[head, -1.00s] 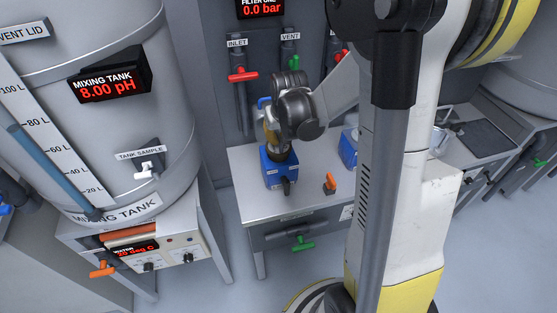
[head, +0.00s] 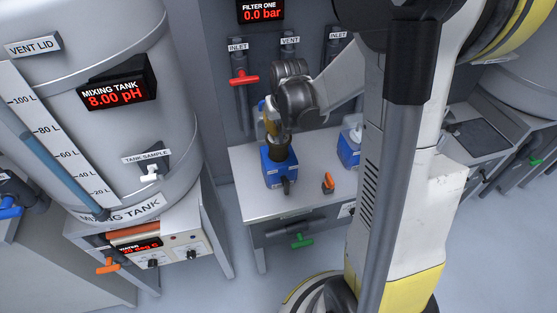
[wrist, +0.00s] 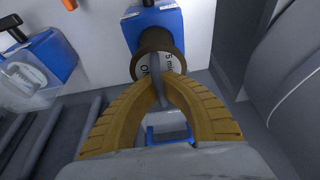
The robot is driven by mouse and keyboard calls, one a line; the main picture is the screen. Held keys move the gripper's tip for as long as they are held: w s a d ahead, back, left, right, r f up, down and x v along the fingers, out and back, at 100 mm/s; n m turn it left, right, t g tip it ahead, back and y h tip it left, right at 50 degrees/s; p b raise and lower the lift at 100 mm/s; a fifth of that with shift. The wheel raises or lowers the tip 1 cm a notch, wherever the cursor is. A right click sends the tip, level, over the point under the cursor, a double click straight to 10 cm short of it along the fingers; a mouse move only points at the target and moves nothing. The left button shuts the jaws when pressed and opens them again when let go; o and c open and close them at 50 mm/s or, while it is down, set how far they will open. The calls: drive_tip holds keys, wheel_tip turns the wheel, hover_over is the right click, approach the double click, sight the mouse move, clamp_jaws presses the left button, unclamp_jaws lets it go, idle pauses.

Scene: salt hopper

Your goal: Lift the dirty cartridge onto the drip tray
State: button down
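My gripper (wrist: 163,80) has yellow-brown ribbed fingers that curve inward, with tips close together. In the head view my gripper (head: 271,125) is directly above a blue housing (head: 279,172) on the bench. A dark round collar (head: 279,152) tops this housing. In the wrist view the fingertips lie over the lower edge of the collar (wrist: 140,60) of the blue housing (wrist: 180,28). A narrow grey piece shows between the tips; I cannot tell whether it is gripped. I cannot clearly make out the dirty cartridge, and no drip tray is identifiable.
A second blue unit (head: 349,150) stands to the right on the bench (head: 250,198). An orange-handled valve (head: 328,183) sits between them near the front. A red-handled inlet pipe (head: 243,78) runs up the wall behind. The mixing tank (head: 60,140) stands to the left.

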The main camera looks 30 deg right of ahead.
drive_tip(key=shift+r+p, duration=1.55)
drive_tip(key=shift+r, duration=0.65)
drive_tip(key=shift+a+f, duration=0.1)
